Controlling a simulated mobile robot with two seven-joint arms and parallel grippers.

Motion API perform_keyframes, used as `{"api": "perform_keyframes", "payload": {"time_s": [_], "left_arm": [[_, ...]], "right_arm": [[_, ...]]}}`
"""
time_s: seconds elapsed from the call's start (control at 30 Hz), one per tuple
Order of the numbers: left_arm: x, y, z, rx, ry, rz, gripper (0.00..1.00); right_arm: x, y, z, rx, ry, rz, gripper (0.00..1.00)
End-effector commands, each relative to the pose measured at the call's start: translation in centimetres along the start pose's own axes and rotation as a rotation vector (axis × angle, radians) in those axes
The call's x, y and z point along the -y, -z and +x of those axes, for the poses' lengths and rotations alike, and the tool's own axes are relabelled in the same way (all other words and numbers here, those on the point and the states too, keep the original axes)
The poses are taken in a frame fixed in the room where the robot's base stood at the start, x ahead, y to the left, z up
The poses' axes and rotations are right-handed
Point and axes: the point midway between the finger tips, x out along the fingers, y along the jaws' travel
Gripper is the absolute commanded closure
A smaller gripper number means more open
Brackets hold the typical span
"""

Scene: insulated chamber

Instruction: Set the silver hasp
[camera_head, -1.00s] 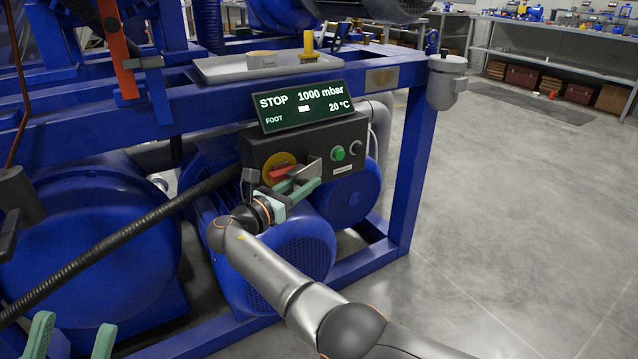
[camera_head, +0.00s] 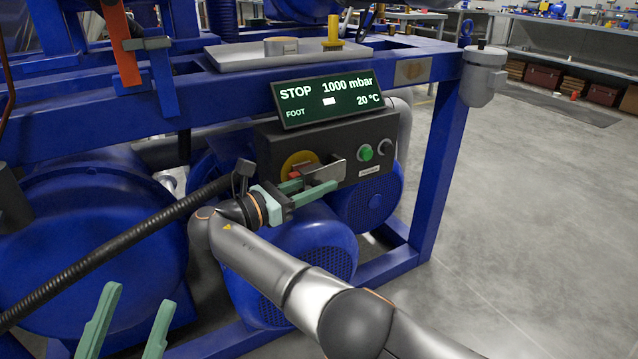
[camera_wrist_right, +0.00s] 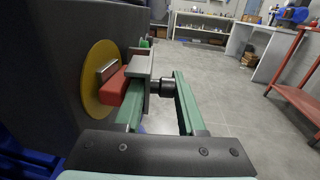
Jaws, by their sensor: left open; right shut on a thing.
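The silver hasp (camera_head: 325,170) is a flat metal plate on the front of a dark control box (camera_head: 345,137), beside a red handle (camera_head: 296,177) on a yellow disc (camera_head: 290,162). In the right wrist view the hasp (camera_wrist_right: 141,66) stands beside the red handle (camera_wrist_right: 115,88), with a dark round stem (camera_wrist_right: 163,86) at its side. My right gripper (camera_head: 314,188) is shut on the hasp, with the stem between its fingers; the exact contact is partly hidden. My left gripper (camera_head: 139,296) is open and empty at the lower left, well away from the box.
A display (camera_head: 328,99) reading STOP tops the box. A green button (camera_head: 365,153) sits right of the hasp. A black hose (camera_head: 120,250) crosses at left. Blue frame beams (camera_head: 440,150) and motors (camera_head: 300,255) surround the box. The floor at right is clear.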

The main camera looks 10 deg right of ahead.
Motion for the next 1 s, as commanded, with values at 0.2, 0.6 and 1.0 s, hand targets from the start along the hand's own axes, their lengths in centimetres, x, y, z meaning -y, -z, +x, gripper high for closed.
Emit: {"api": "perform_keyframes", "payload": {"time_s": [0.2,0.6,1.0], "left_arm": [[-0.03,-0.04,-0.05,0.002,-0.003,0.001,0.5],[0.01,-0.04,-0.06,0.002,-0.004,0.004,0.5],[0.04,-0.02,-0.04,0.002,-0.004,0.004,0.5]], "right_arm": [[0.34,0.47,0.03,-0.009,0.014,-0.007,0.57],[0.08,0.0,-0.02,-0.002,0.004,0.0,0.38],[-0.07,-0.4,-0.06,0.005,-0.002,0.008,0.38]]}}
